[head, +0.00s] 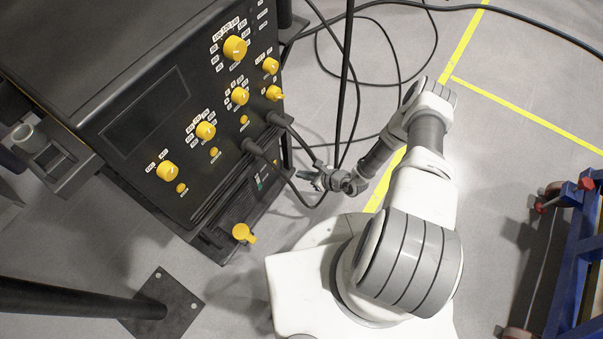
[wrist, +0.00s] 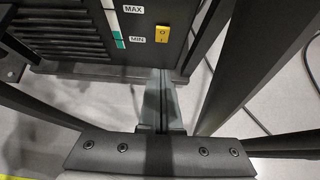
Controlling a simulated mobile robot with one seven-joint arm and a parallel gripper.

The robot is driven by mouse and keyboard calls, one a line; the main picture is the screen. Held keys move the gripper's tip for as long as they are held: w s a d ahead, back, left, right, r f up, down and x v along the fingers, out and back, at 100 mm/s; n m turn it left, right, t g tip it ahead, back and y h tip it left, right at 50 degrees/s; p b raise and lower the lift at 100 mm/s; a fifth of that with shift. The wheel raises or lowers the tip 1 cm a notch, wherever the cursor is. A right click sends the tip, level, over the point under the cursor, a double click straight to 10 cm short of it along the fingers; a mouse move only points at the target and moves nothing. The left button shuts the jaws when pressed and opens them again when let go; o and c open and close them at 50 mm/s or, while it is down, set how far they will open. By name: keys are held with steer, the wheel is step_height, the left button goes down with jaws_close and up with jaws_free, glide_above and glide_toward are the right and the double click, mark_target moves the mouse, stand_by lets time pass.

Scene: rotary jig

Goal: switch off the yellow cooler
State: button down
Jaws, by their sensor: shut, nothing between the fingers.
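In the wrist view a small yellow switch (wrist: 162,34) with dark marks sits on the dark panel of the cooler unit (wrist: 182,22), right of a MAX/MIN level gauge (wrist: 118,38). I cannot read which way the switch is set. In the head view the cooler (head: 232,205) is the low black unit under a larger machine, and the switch is small and partly hidden by cables. My gripper (head: 322,180) is in front of the unit's right part. Its fingers (wrist: 162,122) are shut with nothing between them, pointing toward the panel below the switch, with no clear contact.
The black machine (head: 120,60) above has several yellow knobs (head: 205,131). Thick cables (head: 262,153) hang in front of its lower right. A yellow tap-like part (head: 243,233) sticks out lower left. A blue cart (head: 580,245) stands at right. The grey floor between is mostly clear.

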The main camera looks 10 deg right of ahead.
mark_target(275, 165)
steer(key=shift+w+a+f+b, duration=0.6)
steer(key=shift+w+a+f, duration=0.05)
steer(key=shift+w+a, duration=0.45)
steer(key=shift+w+a+f+b, duration=0.6)
steer(key=shift+w+a+b, duration=0.05)
steer(key=shift+w+a, duration=0.5)
steer(key=shift+w+a+f+b, duration=0.6)
steer(key=shift+w+a+f, duration=0.05)
steer(key=shift+w+a, duration=0.45)
steer(key=shift+w, duration=0.15)
